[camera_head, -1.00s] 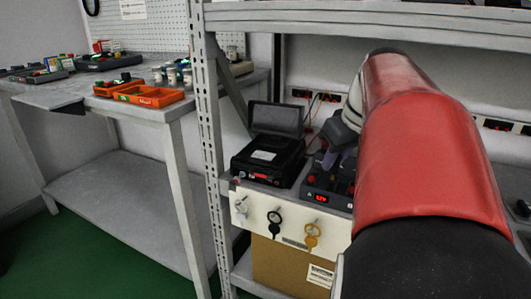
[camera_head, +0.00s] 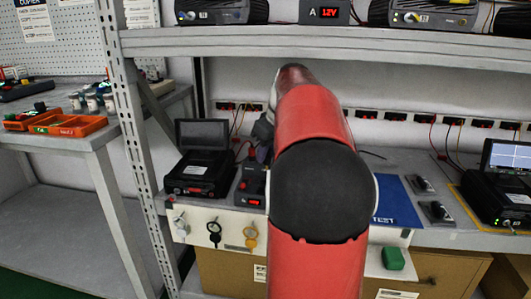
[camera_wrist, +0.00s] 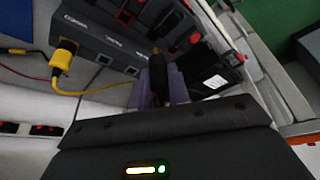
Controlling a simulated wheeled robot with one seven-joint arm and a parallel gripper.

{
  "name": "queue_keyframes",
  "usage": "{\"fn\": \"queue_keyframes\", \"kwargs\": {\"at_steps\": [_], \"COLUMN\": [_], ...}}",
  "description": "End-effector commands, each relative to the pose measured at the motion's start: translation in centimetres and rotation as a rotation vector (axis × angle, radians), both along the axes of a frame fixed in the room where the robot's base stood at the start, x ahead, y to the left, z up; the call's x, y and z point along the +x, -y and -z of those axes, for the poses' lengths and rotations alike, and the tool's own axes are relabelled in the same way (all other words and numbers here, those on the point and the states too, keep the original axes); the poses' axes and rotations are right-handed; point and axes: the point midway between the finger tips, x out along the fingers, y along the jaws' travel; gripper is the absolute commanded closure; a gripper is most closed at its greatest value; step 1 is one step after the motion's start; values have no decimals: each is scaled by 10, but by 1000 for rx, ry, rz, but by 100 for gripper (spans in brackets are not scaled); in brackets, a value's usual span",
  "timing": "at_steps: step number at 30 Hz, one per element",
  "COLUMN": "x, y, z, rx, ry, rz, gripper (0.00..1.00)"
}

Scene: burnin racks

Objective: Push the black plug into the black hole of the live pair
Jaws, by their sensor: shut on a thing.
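My gripper (camera_wrist: 160,88) shows in the wrist view with its purple-grey fingers shut on the black plug (camera_wrist: 157,76). The plug has a gold-coloured tip that points toward a dark grey socket box (camera_wrist: 105,48). The tip looks apart from the box, though the gap is hard to judge. Small square openings and red parts show on the box. I cannot tell which are the live pair or which hole is the black one.
A yellow plug (camera_wrist: 66,54) with a yellow cable sits at the box's left. A blue mat (camera_head: 397,203) and a monitor unit (camera_head: 507,183) lie right. The upper shelf edge (camera_head: 330,45) runs above my arm.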

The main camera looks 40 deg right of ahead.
Motion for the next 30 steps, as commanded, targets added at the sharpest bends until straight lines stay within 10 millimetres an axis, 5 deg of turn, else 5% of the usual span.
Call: {"fn": "queue_keyframes", "kwargs": {"at_steps": [30], "x": [7], "y": [8], "z": [37], "rx": [-3], "ry": [-4], "rz": [0], "gripper": [97]}}
